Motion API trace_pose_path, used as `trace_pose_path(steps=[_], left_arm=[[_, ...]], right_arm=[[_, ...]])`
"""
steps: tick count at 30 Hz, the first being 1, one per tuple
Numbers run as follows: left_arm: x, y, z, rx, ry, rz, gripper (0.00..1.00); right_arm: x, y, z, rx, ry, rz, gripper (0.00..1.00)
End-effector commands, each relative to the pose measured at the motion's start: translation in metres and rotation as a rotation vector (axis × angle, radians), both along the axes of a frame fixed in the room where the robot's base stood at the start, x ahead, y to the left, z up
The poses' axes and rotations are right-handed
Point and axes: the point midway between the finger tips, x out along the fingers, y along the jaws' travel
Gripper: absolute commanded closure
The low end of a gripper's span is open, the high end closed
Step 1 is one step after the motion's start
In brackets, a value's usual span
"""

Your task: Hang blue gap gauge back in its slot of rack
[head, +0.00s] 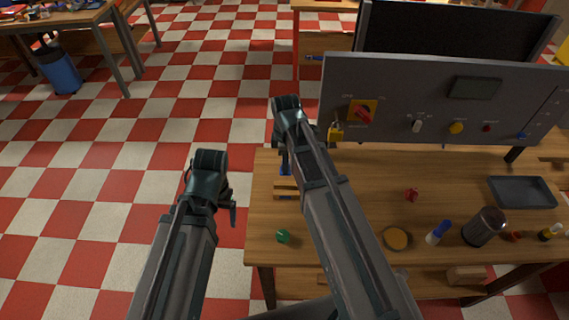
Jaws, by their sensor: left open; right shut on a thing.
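A small wooden rack (284,188) stands at the left edge of the workbench, partly hidden by my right arm. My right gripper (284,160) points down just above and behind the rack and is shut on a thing. A small bit of blue, probably the blue gap gauge (285,171), shows just under it at the rack. Most of the gauge and the rack's slots are hidden, so I cannot tell whether the gauge is in a slot. My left gripper (231,208) is open and empty, over the floor left of the workbench.
The workbench (345,253) carries a green piece (283,236), a red piece (412,195), a yellow-brown disc (397,238), a blue-and-white bottle (439,232), a dark cylinder (484,227) and a grey tray (522,192). A grey control panel (400,90) with a yellow padlock (335,132) stands at its back.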

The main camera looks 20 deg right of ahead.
Motion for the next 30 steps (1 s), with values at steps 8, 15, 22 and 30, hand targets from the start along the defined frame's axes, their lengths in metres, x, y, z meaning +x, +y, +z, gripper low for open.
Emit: trace_pose_path(steps=[8, 15, 22, 30], left_arm=[[0.000, 0.000, -0.003, 0.000, 0.000, 0.000, 0.16], [0.000, 0.000, -0.017, 0.000, 0.000, 0.001, 0.16], [0.000, 0.000, -0.038, 0.000, 0.000, 0.001, 0.16], [0.000, 0.000, -0.061, 0.000, 0.000, 0.002, 0.16]], right_arm=[[0.000, 0.000, -0.003, 0.000, 0.001, 0.000, 1.00], [0.000, 0.000, -0.017, 0.000, 0.000, 0.000, 1.00], [0.000, 0.000, -0.038, 0.000, 0.000, 0.000, 1.00], [0.000, 0.000, -0.061, 0.000, 0.000, 0.000, 1.00]])
